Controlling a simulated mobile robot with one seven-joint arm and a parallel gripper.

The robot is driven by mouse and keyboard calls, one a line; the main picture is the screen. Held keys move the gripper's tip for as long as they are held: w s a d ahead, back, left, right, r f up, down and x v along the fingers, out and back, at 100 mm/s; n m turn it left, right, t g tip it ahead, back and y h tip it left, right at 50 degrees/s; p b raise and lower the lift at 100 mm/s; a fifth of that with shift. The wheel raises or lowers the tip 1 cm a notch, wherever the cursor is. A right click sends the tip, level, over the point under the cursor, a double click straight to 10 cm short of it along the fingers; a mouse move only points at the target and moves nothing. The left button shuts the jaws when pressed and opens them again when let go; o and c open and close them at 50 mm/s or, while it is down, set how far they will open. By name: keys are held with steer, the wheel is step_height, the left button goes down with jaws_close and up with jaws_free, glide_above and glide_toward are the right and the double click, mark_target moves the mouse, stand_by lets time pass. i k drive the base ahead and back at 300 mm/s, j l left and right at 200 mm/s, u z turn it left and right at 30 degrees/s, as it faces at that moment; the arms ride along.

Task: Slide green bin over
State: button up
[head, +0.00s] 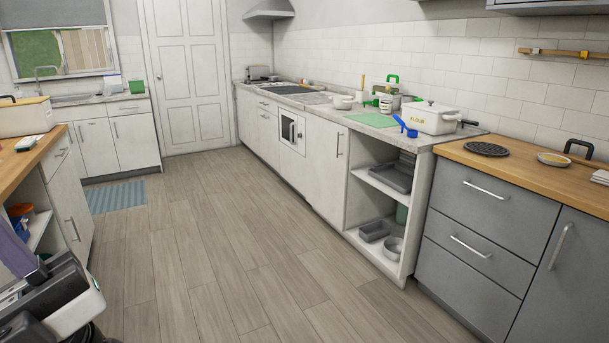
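A small green bin (137,87) stands on the far left counter, near its right end. A second green container (402,214) is partly visible inside the open shelf unit on the right; the shelf wall hides some of it. I cannot tell which one the task means. Part of my arm with my gripper (75,300) shows at the lower left, dark with a light panel, cut by the frame edge. It is far from both green containers. Its fingers cannot be made out, and no held thing is visible.
The wooden floor (210,250) is clear between the counters, with a blue-grey mat (117,196) near the sink cabinets. The left wooden counter (45,143) bears a cream box (25,118). A flour tin (432,119), a green board (371,121) and a blue scoop (405,127) crowd the right counter.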

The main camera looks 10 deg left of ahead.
mark_target(136, 86)
steer(key=i+j+u, duration=0.2)
steer(key=i+u, duration=0.6)
steer(key=i, duration=0.15)
steer(key=i+u, duration=0.35)
steer(key=i, duration=2.2)
steer(key=i+u, duration=0.15)
steer(key=i, duration=1.1)
steer(key=i+l, duration=0.1)
steer(key=i, duration=1.2)
steer(key=i+u, duration=0.25)
steer(key=i, duration=1)
steer(key=i+j, duration=0.2)
steer(key=i, duration=0.3)
steer(key=i+j+z, duration=0.15)
steer(key=i, duration=0.3)
steer(key=i+j, duration=0.35)
steer(key=i+z, duration=0.05)
steer(key=i, duration=0.05)
